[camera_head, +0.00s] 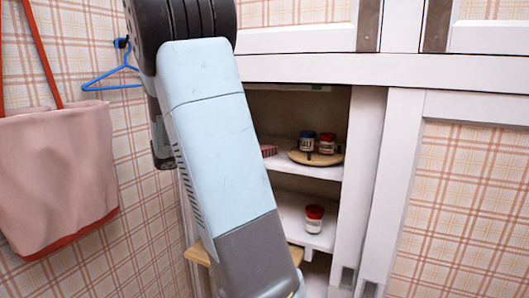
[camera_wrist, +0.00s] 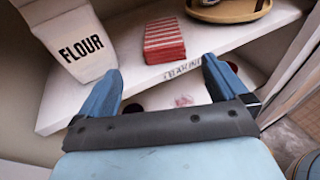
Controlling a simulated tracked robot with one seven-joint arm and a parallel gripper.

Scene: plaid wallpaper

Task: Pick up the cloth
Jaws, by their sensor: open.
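The cloth (camera_wrist: 165,42) looks like a folded red-and-white striped bundle lying on a white shelf, at the top middle of the wrist view. In the head view only a small reddish edge of it (camera_head: 268,150) shows beside my arm. My gripper (camera_wrist: 163,84) is open and empty, its two blue fingers spread wide and pointing toward the shelf's front edge. The cloth appears beyond the fingertips, apart from them. In the head view my arm hides the gripper.
A white FLOUR container (camera_wrist: 78,45) stands left of the cloth. A round wooden board (camera_head: 316,157) with jars is to its right. A red-lidded jar (camera_head: 314,218) stands on the lower shelf. White cabinet frames (camera_head: 360,180) flank the opening. A pink bag (camera_head: 58,175) hangs at left.

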